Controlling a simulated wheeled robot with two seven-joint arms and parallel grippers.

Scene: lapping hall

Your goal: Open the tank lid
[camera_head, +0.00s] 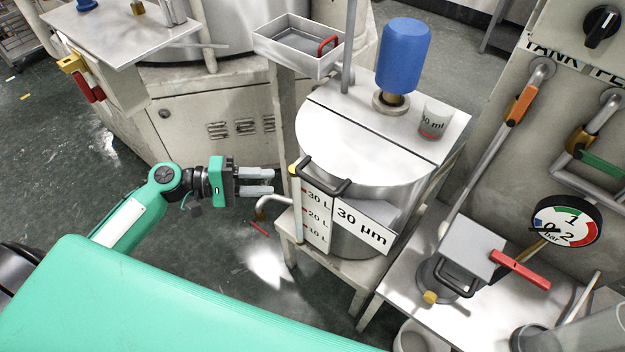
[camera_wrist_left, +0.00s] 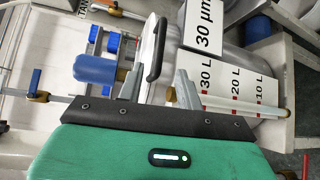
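The tank (camera_head: 375,220) is a grey metal drum on a stand, with a 30 µm sign and a litre scale (camera_head: 315,215) on its front. Its white round lid (camera_head: 360,140) lies flat and shut on top. A black bar handle (camera_head: 325,184) sits at the lid's front edge. My left gripper (camera_head: 273,182) is just left of the handle, apart from it, with its fingers pointing at the tank. In the left wrist view the fingers (camera_wrist_left: 158,88) are spread and empty, with the handle (camera_wrist_left: 155,50) beyond the gap between them. My right gripper is not in view.
A blue motor (camera_head: 403,55) and a beaker (camera_head: 435,120) stand on the fixed rear part of the tank top. A grey tray (camera_head: 290,50) is behind left. A bent pipe (camera_head: 270,202) sticks out below my left gripper. A pressure gauge (camera_head: 566,222) is at right.

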